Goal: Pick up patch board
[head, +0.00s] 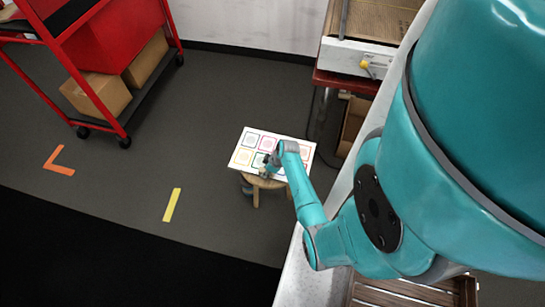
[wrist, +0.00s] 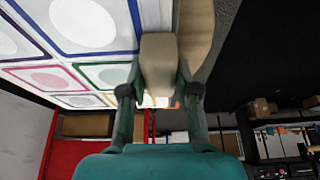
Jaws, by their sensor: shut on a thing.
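The patch board (head: 250,139) is a white panel with rows of coloured square outlines around pale patches. In the head view it lies on a small round wooden stool (head: 256,197). In the wrist view the board (wrist: 52,73) fills the upper left. My gripper (wrist: 158,92) is shut on a beige block-like grip (wrist: 160,62) at the board's edge, which appears to be part of it. In the head view my gripper (head: 266,170) is at the board's near side, and my arm hides some patches. I cannot tell whether the board is clear of the stool.
A red cart (head: 92,70) with cardboard boxes (head: 97,94) stands at the upper left. A bench (head: 352,58) stands behind the stool at right, with a box on its lower shelf. Orange (head: 58,161) and yellow (head: 172,205) tape marks the floor. Floor left of the stool is clear.

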